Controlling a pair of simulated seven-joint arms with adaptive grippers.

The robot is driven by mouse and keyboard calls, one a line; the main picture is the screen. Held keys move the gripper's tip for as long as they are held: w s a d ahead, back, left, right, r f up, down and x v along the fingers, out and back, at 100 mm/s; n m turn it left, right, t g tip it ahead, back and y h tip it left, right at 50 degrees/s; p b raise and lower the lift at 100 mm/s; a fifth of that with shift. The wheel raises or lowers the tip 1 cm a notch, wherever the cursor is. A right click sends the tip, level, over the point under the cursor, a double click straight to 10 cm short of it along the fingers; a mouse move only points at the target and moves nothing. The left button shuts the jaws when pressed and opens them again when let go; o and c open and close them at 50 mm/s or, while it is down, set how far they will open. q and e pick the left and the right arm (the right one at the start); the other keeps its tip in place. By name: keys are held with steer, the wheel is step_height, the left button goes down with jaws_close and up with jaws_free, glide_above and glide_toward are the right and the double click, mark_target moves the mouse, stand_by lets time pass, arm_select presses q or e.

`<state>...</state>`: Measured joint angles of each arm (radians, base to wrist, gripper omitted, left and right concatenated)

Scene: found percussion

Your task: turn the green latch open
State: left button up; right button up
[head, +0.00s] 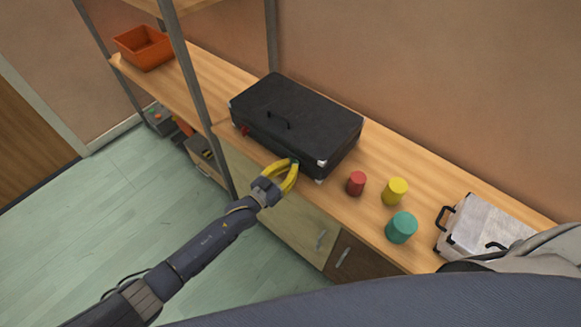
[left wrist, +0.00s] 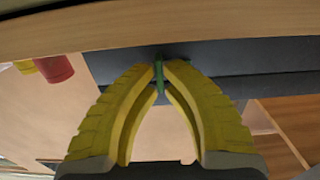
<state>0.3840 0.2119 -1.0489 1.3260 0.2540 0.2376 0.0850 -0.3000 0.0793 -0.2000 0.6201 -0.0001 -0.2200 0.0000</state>
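A black case (head: 297,112) lies on the wooden counter, with a handle on it. The green latch (left wrist: 159,76) is on the case's front side; in the left wrist view it stands between my fingertips. In the head view only a bit of green shows by the tips. My left gripper (head: 293,163) has yellow fingers that close in on the latch from both sides, and it also fills the left wrist view (left wrist: 164,68). The fingertips appear to touch the latch. A red latch (head: 244,131) is near the case's left end. My right gripper is not in view.
Red (head: 356,183), yellow (head: 395,191) and teal (head: 401,227) cylinders stand right of the black case. A silver case (head: 483,227) is farther right. An orange bin (head: 144,47) sits at the far left, behind a grey shelf post (head: 196,95).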

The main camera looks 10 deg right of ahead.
arm_select(q)
steer(key=shift+o, duration=0.8)
steer(key=v, duration=1.2)
